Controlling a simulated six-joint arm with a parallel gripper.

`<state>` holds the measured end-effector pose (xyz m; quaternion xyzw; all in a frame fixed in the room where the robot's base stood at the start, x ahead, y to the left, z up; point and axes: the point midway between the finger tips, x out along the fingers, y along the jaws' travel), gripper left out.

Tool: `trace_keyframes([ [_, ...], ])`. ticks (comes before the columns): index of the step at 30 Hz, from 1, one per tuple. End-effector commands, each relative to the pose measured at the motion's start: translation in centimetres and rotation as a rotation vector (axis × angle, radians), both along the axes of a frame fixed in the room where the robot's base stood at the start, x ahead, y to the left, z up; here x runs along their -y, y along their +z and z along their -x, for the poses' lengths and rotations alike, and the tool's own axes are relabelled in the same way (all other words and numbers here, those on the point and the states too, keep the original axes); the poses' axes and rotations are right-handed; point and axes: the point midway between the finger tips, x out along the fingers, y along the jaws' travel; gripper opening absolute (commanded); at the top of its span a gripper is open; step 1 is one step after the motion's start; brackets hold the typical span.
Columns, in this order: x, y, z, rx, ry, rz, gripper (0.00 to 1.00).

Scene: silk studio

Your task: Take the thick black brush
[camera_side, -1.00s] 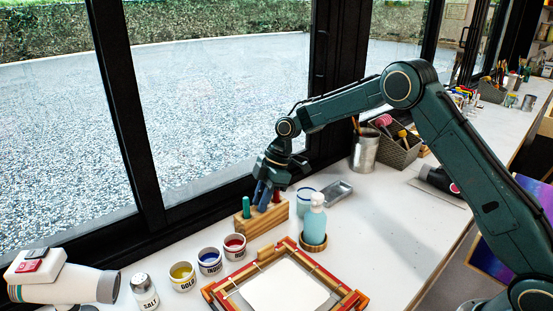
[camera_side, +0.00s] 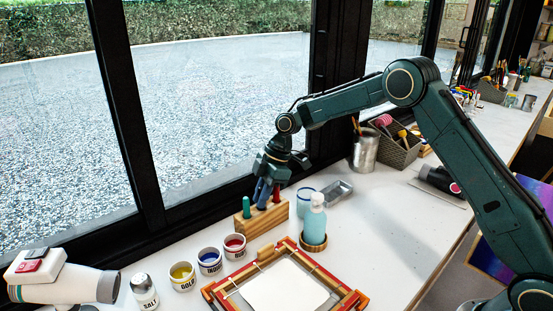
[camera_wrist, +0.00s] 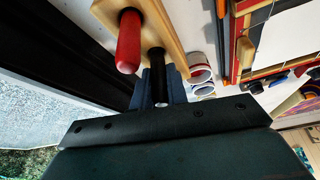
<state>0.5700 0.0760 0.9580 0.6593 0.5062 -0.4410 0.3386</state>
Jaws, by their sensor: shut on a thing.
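A black brush (camera_wrist: 157,80) stands handle up in a wooden block holder (camera_side: 247,227), which also shows in the wrist view (camera_wrist: 176,30). My gripper (camera_side: 261,197) is over the middle of the holder. In the wrist view my gripper (camera_wrist: 158,92) has its two fingers shut on the black handle, one on each side. The brush's lower end is hidden. In the side view the fingers hide the black brush. A green brush handle (camera_side: 246,208) stands to its left, and a red handle (camera_side: 276,193) stands to its right, also large in the wrist view (camera_wrist: 129,42).
Paint jars of gold (camera_side: 182,276), blue (camera_side: 209,261) and red (camera_side: 235,246) stand at the front left. A framed screen (camera_side: 285,290) lies in front. The window frame (camera_side: 190,210) is close behind.

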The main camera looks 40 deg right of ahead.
Motion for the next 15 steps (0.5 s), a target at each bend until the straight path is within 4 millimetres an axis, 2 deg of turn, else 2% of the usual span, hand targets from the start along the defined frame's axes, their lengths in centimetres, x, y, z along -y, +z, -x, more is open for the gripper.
trace_keyframes([
  [15, 0.1, 7.2, -0.1, 0.004, -0.002, -0.001, 0.01],
])
